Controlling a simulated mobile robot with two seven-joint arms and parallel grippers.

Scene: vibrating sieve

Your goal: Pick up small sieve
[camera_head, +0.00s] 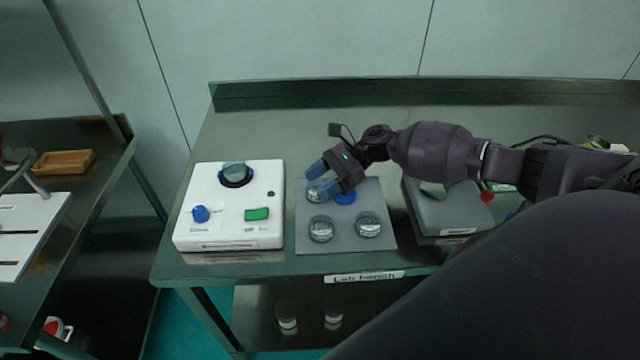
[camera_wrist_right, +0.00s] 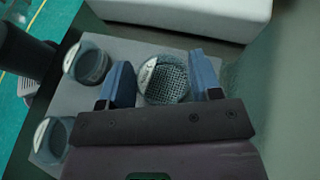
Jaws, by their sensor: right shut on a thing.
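The small sieve (camera_wrist_right: 165,82) is a round clear-walled cup with a mesh across it. In the right wrist view it sits between the two blue fingers of my right gripper (camera_wrist_right: 162,84). In the head view my right gripper (camera_head: 319,181) reaches in from the right and is shut on the sieve (camera_head: 316,195) at the back left of a grey mat (camera_head: 300,240). The sieve is partly covered by the fingers, and I cannot tell whether it touches the mat. My left gripper is not in view.
A white machine (camera_head: 228,225) with a blue knob stands left. A grey device (camera_head: 440,212) stands right. Bare table (camera_head: 260,130) lies behind.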

